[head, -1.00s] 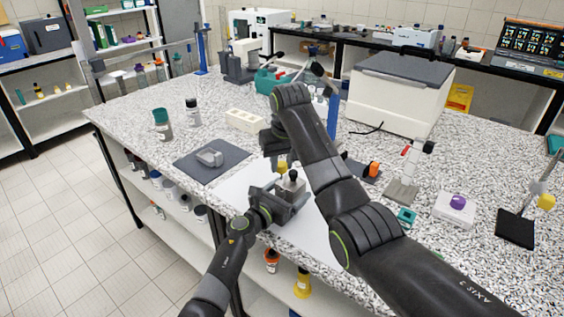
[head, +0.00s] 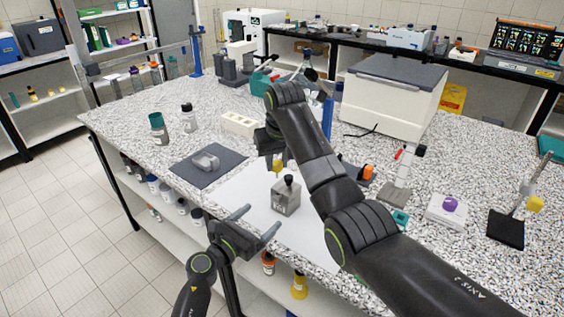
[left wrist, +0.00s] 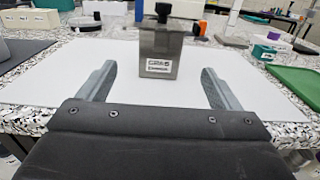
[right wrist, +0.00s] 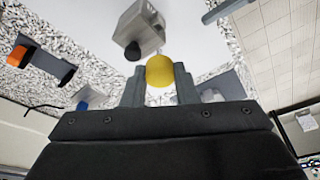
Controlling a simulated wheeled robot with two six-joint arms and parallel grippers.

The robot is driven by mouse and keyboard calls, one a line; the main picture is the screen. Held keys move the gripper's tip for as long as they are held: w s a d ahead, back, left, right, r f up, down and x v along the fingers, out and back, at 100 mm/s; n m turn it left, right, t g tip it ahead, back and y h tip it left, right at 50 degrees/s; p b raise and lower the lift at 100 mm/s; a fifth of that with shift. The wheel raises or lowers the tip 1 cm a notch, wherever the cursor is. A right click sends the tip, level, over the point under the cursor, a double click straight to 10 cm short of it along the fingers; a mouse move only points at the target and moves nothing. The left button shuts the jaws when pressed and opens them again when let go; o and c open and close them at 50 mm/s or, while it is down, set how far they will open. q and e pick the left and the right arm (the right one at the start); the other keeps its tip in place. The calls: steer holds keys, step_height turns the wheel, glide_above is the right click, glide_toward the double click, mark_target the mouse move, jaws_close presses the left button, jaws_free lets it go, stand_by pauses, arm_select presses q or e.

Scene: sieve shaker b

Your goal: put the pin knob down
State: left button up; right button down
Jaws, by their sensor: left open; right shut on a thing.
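The yellow pin knob (right wrist: 160,71) is between the fingers of my right gripper (right wrist: 158,88), which is shut on it. In the head view the yellow knob (head: 278,167) shows just below my right gripper, near the grey metal block (head: 286,197). The block stands upright on a white sheet (head: 243,189) and has a black knob on top. The left wrist view shows the block's label (left wrist: 158,66). My left gripper (head: 255,222) is open and empty in front of the block, with its fingers apart from it.
A dark mat (head: 190,170) with a grey part lies left of the sheet. A white rack (head: 238,123) and two bottles stand behind. A teal piece (head: 400,218) and a white block with a purple knob (head: 446,211) are to the right. Bare sheet surrounds the block.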

arm_select(q)
steer(key=shift+s+a, duration=0.1)
steer(key=shift+s, duration=0.05)
steer(key=shift+a, duration=0.1)
